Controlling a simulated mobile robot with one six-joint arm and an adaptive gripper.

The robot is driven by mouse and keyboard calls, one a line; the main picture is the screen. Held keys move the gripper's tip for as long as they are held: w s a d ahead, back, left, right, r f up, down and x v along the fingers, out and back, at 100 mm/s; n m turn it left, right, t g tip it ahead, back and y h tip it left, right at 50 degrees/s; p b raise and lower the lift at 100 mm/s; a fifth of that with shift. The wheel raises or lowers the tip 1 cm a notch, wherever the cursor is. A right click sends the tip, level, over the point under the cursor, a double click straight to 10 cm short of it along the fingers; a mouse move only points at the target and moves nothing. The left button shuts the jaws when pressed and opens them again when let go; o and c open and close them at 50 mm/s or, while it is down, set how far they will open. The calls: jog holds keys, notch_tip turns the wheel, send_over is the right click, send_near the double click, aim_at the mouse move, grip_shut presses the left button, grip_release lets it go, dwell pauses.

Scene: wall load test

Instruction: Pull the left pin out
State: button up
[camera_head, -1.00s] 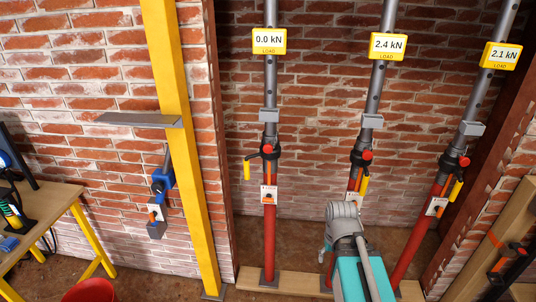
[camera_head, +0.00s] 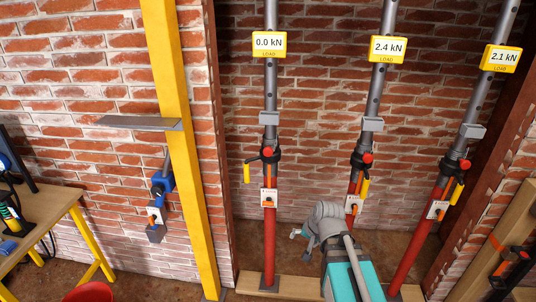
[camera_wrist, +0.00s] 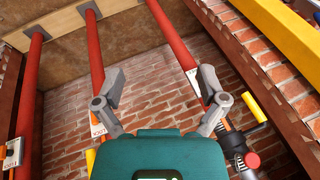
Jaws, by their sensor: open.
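The left prop (camera_head: 269,235) is a red tube with a grey upper tube (camera_head: 270,95) and a label reading 0.0 kN. At its black collar is a red knob (camera_head: 268,152), which looks like the left pin's end, with a yellow handle (camera_head: 246,173) to its left. In the wrist view the view is inverted, and this red knob (camera_wrist: 252,160) and yellow handle (camera_wrist: 255,108) show at the lower right. My gripper (camera_wrist: 162,78) is open and empty. In the head view my gripper (camera_head: 297,234) is right of the left prop, below the knob.
The middle prop (camera_head: 353,185) reads 2.4 kN and the right prop (camera_head: 420,235) reads 2.1 kN; both have similar red knobs and yellow handles. A yellow post (camera_head: 182,160) stands left of the props. A workbench (camera_head: 55,220) and red bucket (camera_head: 90,292) are further left.

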aim_at(268, 153)
jog(key=w+a+r+m+t+h+b, duration=0.1)
jog(key=w+a+r+m+t, duration=0.6)
jog(key=m, duration=1)
jog(key=w+a+r+m+t+h+b, duration=0.2)
jog(key=w+a+r+m+t, duration=0.4)
jog(key=m, duration=1.1)
jog(key=shift+w+a+r+t+h, duration=0.35)
jog(key=shift+w+t+h, duration=0.4)
jog(key=shift+w, duration=1.2)
jog(key=shift+w, duration=0.15)
jog(key=w, duration=0.9)
jog(key=w+d, duration=0.1)
jog(key=w, duration=0.3)
jog(key=shift+w+d, duration=0.1)
jog(key=shift+w, duration=0.15)
